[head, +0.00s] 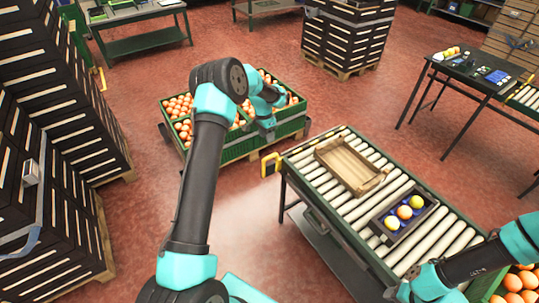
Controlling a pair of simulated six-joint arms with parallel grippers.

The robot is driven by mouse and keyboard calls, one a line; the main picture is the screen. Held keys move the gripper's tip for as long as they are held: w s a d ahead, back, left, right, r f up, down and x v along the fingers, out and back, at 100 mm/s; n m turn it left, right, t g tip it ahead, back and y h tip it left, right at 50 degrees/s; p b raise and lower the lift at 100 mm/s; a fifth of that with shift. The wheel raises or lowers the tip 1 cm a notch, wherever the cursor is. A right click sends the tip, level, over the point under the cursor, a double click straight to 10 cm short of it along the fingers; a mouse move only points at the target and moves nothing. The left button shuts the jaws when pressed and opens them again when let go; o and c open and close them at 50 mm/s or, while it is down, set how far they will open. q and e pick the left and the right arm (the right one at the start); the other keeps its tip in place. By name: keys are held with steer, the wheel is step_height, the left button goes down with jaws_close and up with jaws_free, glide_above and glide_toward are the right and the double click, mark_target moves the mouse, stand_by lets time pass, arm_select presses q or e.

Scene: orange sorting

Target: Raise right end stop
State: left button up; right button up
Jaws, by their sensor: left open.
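A yellow bracket (271,163) sticks up at the far left corner of the roller conveyor (318,207); I cannot tell whether it is an end stop. The conveyor's near right end is partly hidden by my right arm, and no right end stop can be made out there. My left gripper (268,132) is open at the near side of the green bin of oranges (237,152), beyond the conveyor's left end. My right gripper (392,292) is low at the conveyor's near edge, small and dark; its jaws cannot be made out.
An empty wooden crate (350,166) and a dark tray (390,236) with several fruits in blue cups lie on the rollers. Stacked dark crates (60,130) stand at the left. A table (470,75) stands at the back right. More oranges (516,285) are at the lower right. Red floor is open between.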

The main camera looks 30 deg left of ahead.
mark_target(270, 156)
arm_select(q)
steer(key=f, duration=0.3)
steer(key=d+f, duration=0.1)
steer(key=f, duration=0.3)
steer(key=s+f, duration=0.1)
steer(key=f, duration=0.2)
steer(key=shift+d+f, duration=0.15)
steer(key=shift+d, duration=0.25)
jaws_close()
